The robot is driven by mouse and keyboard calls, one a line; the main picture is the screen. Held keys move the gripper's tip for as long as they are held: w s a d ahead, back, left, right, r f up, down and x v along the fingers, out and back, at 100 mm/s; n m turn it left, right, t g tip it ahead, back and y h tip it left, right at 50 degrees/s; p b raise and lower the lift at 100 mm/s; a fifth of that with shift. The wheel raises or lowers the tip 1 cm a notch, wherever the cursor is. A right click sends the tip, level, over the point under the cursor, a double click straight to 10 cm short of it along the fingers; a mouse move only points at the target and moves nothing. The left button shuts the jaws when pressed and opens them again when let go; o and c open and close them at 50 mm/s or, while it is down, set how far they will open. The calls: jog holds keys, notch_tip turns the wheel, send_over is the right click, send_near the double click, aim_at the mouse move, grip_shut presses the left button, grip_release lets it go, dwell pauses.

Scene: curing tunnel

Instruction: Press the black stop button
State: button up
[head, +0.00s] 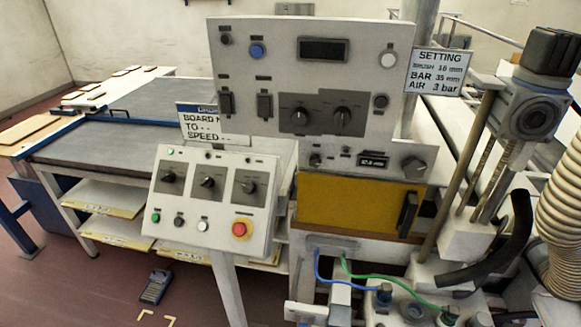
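A small black button (179,221) sits in the bottom row of the tilted white control box (205,155). It lies between a green button (156,217) and a white button (203,226). Labels by these controls are too small to read, so I cannot tell which black one is marked stop. My gripper is not in view.
Three rotary knobs (207,182) sit above the button row. A board sign (200,122) stands behind the box. A yellow cover (350,203), machine parts and a ribbed hose (560,200) crowd the right. A handheld device (155,287) lies on the floor.

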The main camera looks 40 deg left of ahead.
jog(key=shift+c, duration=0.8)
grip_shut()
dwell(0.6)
